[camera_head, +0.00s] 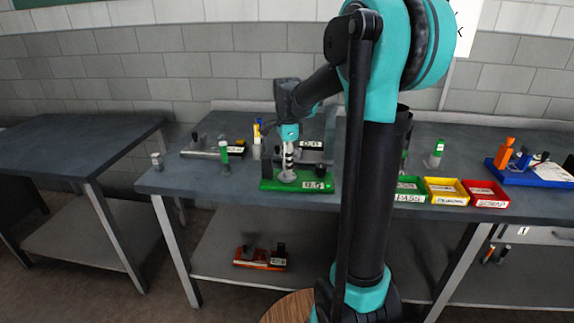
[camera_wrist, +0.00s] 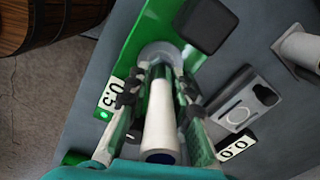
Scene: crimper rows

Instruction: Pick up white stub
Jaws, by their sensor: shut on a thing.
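The white stub (camera_wrist: 160,125) is a pale cylinder with a dark end, lying between my gripper's two fingers in the wrist view. My gripper (camera_wrist: 158,88) is shut on it from both sides. The far end of the stub is over the round grey seat of the green fixture (camera_wrist: 147,38) marked 0.5; I cannot tell whether it touches the seat. In the head view my gripper (camera_head: 288,160) points down at the green fixture (camera_head: 298,186), and the stub is mostly hidden by the fingers.
A grey fixture marked 0.0 (camera_head: 312,145) stands close behind. Green, yellow (camera_head: 446,191) and red (camera_head: 485,194) trays are at the right. Another grey fixture (camera_head: 213,152) and a green stub (camera_head: 224,154) stand left.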

